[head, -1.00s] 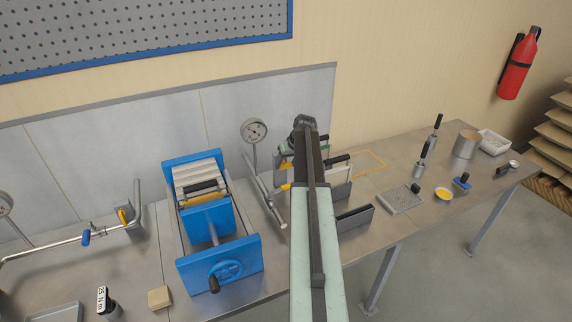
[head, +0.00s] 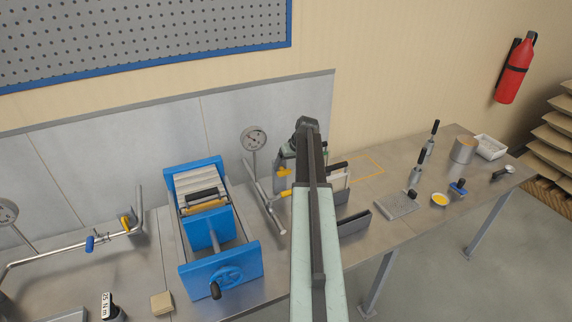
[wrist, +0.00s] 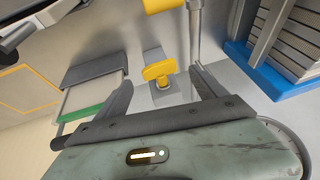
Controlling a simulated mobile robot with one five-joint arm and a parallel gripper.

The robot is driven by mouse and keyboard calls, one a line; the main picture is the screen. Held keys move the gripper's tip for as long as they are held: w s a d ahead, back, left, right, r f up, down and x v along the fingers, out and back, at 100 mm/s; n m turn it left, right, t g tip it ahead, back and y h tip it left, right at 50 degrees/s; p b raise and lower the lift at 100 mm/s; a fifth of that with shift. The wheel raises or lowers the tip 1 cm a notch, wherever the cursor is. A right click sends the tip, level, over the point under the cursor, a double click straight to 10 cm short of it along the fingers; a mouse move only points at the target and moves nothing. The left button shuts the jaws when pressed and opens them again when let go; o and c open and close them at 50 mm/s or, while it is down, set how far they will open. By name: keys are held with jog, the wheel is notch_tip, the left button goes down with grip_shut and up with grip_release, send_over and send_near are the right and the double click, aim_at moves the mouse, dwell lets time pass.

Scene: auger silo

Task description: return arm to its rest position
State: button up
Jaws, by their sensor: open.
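My arm (head: 315,230) reaches up the middle of the head view, over the bench. Its own links hide most of my gripper there. In the wrist view my gripper (wrist: 162,78) is open, its two dark fingers spread apart with nothing held between them. A yellow handle or knob (wrist: 158,72) on a grey block shows beyond and between the fingertips. I cannot tell its exact distance, but it looks apart from the fingers.
Near the arm's right are dark upright plates (head: 354,221).

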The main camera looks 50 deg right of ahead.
jog(key=p+v, duration=0.2)
jog(key=v, duration=0.1)
jog(key=shift+s+r, duration=0.2)
jog(key=shift+r, duration=0.2)
